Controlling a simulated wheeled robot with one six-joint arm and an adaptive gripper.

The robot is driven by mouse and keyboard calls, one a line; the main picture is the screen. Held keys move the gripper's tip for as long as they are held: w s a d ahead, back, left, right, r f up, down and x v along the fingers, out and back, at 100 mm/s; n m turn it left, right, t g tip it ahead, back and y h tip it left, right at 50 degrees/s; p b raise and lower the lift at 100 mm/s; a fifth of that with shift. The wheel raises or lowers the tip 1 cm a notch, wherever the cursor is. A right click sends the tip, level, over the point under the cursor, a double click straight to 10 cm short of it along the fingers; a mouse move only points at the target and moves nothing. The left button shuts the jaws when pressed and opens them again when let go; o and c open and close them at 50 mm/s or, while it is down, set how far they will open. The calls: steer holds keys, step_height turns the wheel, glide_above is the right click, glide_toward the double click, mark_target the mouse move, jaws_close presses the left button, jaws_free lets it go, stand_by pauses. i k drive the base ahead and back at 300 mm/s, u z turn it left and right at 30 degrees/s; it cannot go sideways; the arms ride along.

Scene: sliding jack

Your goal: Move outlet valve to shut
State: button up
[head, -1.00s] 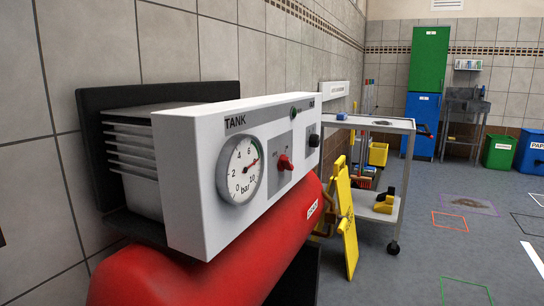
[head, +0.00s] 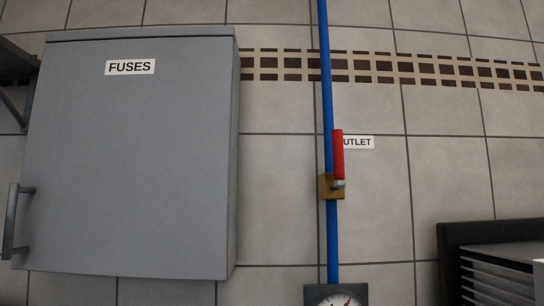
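The outlet valve (head: 327,187) is a brass body on a vertical blue pipe (head: 324,100) against the tiled wall. Its red lever (head: 338,155) points straight up, in line with the pipe. A white label (head: 358,142) beside the lever is partly hidden by it and reads "UTLET" in its visible part. My gripper is in no view.
A grey fuse box (head: 130,160) labelled "FUSES" is on the wall to the left of the pipe. A round gauge (head: 336,299) is cut off below the valve. A dark-framed finned unit (head: 490,260) stands at the lower right. The wall around the lever is clear.

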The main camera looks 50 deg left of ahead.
mark_target(338, 151)
steer(key=u, duration=1.65)
